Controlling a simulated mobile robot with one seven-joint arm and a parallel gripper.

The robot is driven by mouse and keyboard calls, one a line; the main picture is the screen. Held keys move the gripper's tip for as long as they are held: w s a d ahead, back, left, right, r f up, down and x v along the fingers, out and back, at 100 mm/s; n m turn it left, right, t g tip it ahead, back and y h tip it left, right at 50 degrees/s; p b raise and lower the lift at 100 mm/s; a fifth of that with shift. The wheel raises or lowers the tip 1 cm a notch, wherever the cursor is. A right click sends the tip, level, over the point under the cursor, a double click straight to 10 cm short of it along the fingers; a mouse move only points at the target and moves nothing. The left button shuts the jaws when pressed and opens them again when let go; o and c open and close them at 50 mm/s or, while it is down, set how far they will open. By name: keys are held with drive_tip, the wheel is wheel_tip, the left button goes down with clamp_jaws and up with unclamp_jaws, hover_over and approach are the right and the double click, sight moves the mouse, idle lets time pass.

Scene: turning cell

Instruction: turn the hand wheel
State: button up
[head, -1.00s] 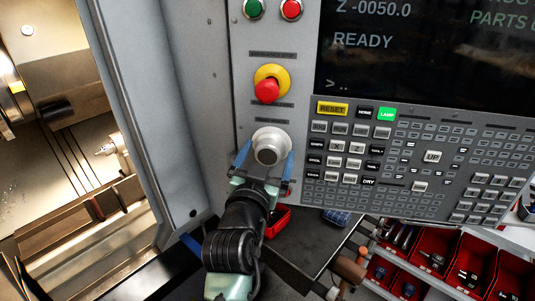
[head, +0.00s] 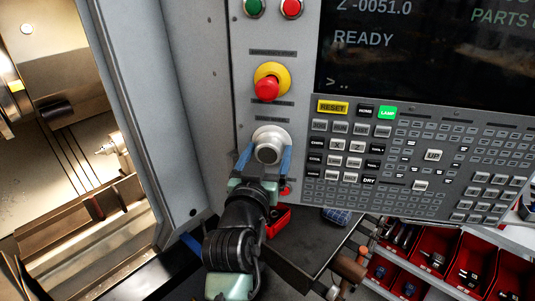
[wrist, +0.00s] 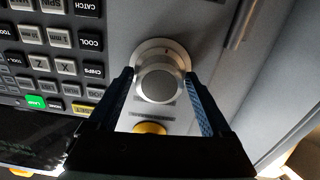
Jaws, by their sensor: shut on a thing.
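The hand wheel (head: 268,149) is a silver-grey round knob with a pale rim, set on the grey control panel below the emergency stop. My gripper (head: 265,160) reaches up to it from below, its blue fingers on either side of the knob. In the wrist view the hand wheel (wrist: 159,79) lies between the tips of the two fingers of my gripper (wrist: 159,88), and they are shut on it. The screen (head: 430,50) reads Z -0051.0 and READY.
A red emergency-stop button (head: 267,88) on a yellow base sits just above the wheel. The keypad (head: 410,165) is close on the right. The machine's open interior (head: 60,130) lies left. A dark shelf (head: 310,245) and red bins (head: 430,255) are below.

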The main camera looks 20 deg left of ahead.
drive_tip(key=n, duration=0.4)
drive_tip(key=shift+d, duration=0.1)
drive_tip(key=shift+n+p, duration=0.55)
drive_tip(key=shift+n, duration=1.35)
drive_tip(key=o, duration=1.1)
